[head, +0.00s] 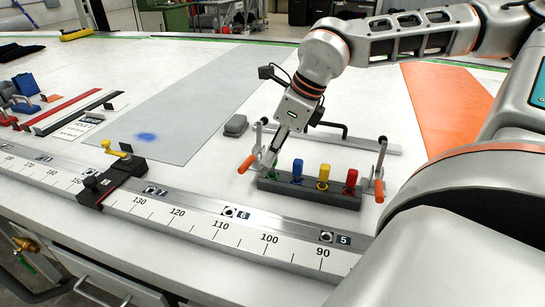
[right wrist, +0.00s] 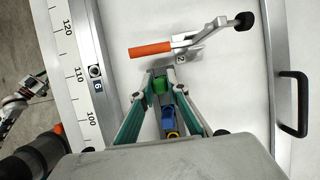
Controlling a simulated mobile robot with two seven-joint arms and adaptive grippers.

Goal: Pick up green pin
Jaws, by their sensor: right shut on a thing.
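The green pin (right wrist: 160,86) is between the fingertips of my right gripper (right wrist: 158,78) in the right wrist view. In the head view my right gripper (head: 276,148) points down at the left end of a dark block (head: 310,193), shut on the green pin, which is mostly hidden there. The block holds a blue pin (head: 297,170), a yellow pin (head: 323,176) and a red pin (head: 351,181) in a row to the right. I cannot tell whether the green pin is still seated in the block. My left gripper is not in view.
Toggle clamps with orange handles (head: 247,164) (head: 379,190) stand at both ends of the block. A ruled rail (head: 200,219) runs along the table's front. A metal bar with a black handle (head: 345,142) lies behind. A grey sheet (head: 190,110) covers the table to the left.

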